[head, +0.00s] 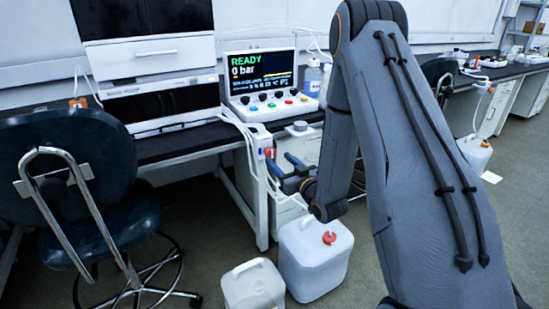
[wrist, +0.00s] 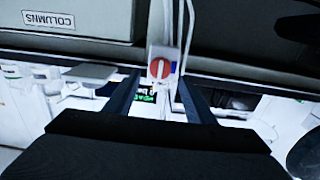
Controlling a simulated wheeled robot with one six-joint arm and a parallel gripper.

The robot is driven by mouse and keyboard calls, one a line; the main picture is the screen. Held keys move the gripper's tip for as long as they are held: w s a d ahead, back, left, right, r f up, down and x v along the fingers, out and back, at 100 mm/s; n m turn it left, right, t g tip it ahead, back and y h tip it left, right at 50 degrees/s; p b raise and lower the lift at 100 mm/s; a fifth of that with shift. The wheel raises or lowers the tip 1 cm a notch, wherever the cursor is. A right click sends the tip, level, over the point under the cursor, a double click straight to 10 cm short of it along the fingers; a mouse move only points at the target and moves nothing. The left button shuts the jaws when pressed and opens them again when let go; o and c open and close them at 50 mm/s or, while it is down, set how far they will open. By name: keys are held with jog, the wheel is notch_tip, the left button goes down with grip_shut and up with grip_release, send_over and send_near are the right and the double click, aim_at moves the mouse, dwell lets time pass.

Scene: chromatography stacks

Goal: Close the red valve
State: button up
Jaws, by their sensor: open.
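The red valve (wrist: 160,69) is a round red knob with a white upright bar across it, on a small white block with a blue patch at its right. In the head view the valve (head: 268,153) is a small red spot beside white tubes, at the bench front below the display. My gripper (wrist: 160,82) is open, with one dark finger on each side of the knob in the wrist picture. In the head view my gripper (head: 281,166) is close to the valve block. I cannot tell whether the fingers touch the knob or stop short of it.
A control unit (head: 262,82) reading READY, 0 bar stands on the bench (head: 178,147). White tubes (head: 247,130) hang by the valve. Two white jugs, one with a red cap (head: 314,262) and a smaller one (head: 254,288), stand below. A dark chair (head: 75,190) is at left.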

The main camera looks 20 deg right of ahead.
aim_at(272, 153)
jog(key=shift+x, duration=2.15)
jog(key=shift+c, duration=0.3)
jog(key=c, duration=1)
